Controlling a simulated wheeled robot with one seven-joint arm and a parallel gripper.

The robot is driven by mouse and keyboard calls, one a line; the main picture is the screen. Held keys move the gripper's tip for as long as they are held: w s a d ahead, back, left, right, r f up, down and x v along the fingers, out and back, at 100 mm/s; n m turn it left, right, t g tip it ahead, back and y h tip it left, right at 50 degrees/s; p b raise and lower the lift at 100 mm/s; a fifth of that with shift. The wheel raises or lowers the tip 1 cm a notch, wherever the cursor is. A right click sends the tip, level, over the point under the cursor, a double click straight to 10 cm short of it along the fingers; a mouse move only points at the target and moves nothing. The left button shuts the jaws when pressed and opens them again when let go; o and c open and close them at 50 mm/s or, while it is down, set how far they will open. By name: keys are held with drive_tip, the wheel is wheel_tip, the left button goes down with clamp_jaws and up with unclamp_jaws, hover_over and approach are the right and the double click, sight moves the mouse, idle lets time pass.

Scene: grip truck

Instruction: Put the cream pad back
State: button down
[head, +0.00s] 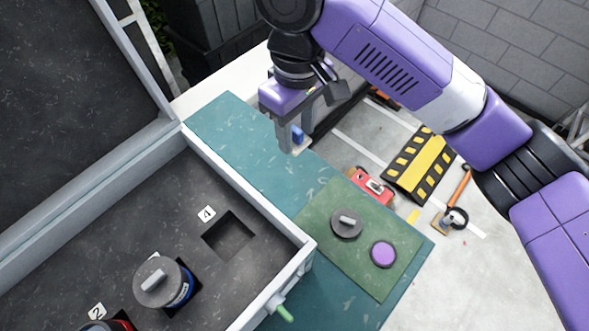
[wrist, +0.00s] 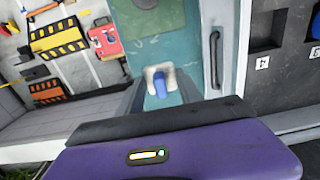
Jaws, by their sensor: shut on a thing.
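The cream pad (head: 301,148) has a blue grip (head: 297,132) on top. My gripper (head: 296,138) is shut on it and holds it over the far right side of the teal surface (head: 232,125). In the wrist view the pad (wrist: 150,73) shows between the fingers, with its blue grip (wrist: 160,86) upright. The dark foam tray (head: 130,200) at the left has an empty square pocket (head: 229,236) beside a label 4 (head: 206,214). The pad is apart from the tray, up and to the right of that pocket.
A grey-lidded blue container (head: 165,283) stands in the tray, with a red one (head: 108,325) near label 2 (head: 96,311). The tray's pale raised wall (head: 250,200) borders the teal surface. A green mat (head: 375,265) holds a grey knobbed disc (head: 347,223) and a purple disc (head: 383,253).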

sight(296, 145)
wheel_tip(296, 145, down, 16)
drive_tip(key=shift+f, duration=0.15)
idle(0.3)
drive_tip(key=shift+b, duration=0.3)
drive_tip(key=c, duration=0.8)
unclamp_jaws()
drive_tip(key=shift+f, duration=0.15)
wheel_tip(296, 145, up, 12)
drive_tip(key=shift+r, duration=0.2)
